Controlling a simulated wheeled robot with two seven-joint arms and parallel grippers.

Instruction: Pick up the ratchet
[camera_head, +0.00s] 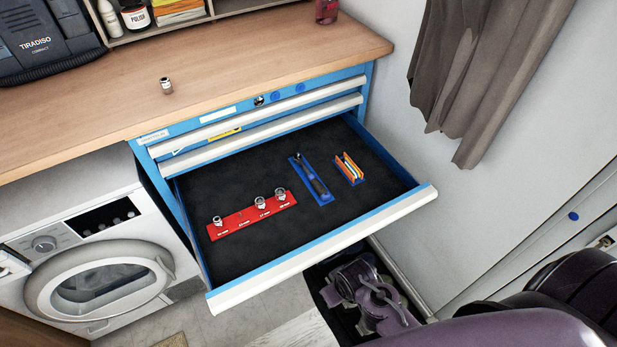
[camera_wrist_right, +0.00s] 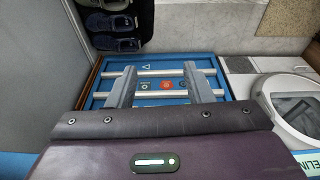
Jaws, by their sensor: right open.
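The ratchet (camera_head: 314,180) appears to be the dark, slim tool lying in a narrow blue holder (camera_head: 325,201) in the open drawer (camera_head: 262,222) in the head view. It is small there, so its details are hard to tell. My right gripper (camera_wrist_right: 158,86) shows in the right wrist view with its two grey fingers apart and nothing between them. It points toward the blue cabinet front (camera_wrist_right: 165,102), and I cannot make out the ratchet in that view. My left gripper is out of view.
A red rail (camera_head: 250,217) with sockets and a blue holder with orange pieces (camera_head: 350,170) share the drawer. A loose socket (camera_head: 166,86) stands on the wooden worktop (camera_head: 235,70). A washing machine (camera_head: 105,262) stands left; a curtain (camera_head: 480,75) hangs right.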

